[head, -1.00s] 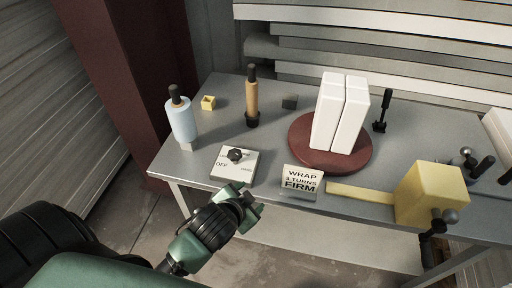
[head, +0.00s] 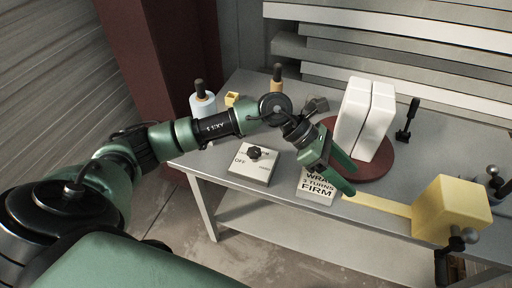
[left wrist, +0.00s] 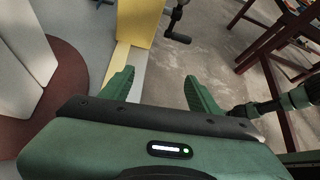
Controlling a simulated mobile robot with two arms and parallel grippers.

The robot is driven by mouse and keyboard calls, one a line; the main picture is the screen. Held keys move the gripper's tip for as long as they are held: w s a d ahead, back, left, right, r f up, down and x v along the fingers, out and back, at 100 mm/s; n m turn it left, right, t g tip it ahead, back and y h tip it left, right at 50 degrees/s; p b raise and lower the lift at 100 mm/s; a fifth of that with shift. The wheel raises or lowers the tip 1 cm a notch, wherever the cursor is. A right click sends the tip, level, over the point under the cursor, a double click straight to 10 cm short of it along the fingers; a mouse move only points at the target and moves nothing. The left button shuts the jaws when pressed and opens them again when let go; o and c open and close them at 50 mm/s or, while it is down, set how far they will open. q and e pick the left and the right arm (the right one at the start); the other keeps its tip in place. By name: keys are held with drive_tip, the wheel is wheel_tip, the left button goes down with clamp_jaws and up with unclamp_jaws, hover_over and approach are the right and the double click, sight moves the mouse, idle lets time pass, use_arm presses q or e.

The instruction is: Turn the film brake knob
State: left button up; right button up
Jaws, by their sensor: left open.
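The film brake knob (head: 255,152) is a small black knob on a pale plate (head: 246,172) marked OFF, at the table's front edge in the head view. My left gripper (head: 345,178) is to the right of the knob, over the sign reading WRAP 3 TURNS FIRM (head: 318,190) and beside the dark red turntable. In the left wrist view its two green fingers (left wrist: 160,90) are apart with nothing between them. The knob is outside the left wrist view. My right gripper is in neither view.
White blocks (head: 365,118) stand on the red turntable (head: 378,170). A yellow block (head: 452,208) with a crank stands to the right. A film roll (head: 202,108) and a tan roll (head: 276,84) stand behind my left arm, partly hidden.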

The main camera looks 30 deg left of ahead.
use_arm(q)
drive_tip(key=w+a+f+m+y, duration=0.1)
drive_tip(key=a+f+y, duration=0.15)
drive_tip(key=a, duration=0.55)
drive_tip(key=w+a+f+m+y, duration=0.1)
drive_tip(key=w+a+y, duration=0.1)
drive_tip(key=a+y, duration=0.35)
drive_tip(key=r+g+y, duration=0.1)
drive_tip(key=g+y, duration=0.1)
drive_tip(key=y, duration=0.1)
hover_over(256, 151)
drive_tip(key=shift+d+r, duration=0.1)
drive_tip(key=shift+d, duration=0.05)
drive_tip(key=shift+s+a, duration=0.1)
drive_tip(key=shift+a, duration=0.2)
wheel_tip(256, 151, down, 8)
drive_tip(key=shift+d+r+p, duration=0.15)
drive_tip(key=shift+p, duration=0.85)
clamp_jaws()
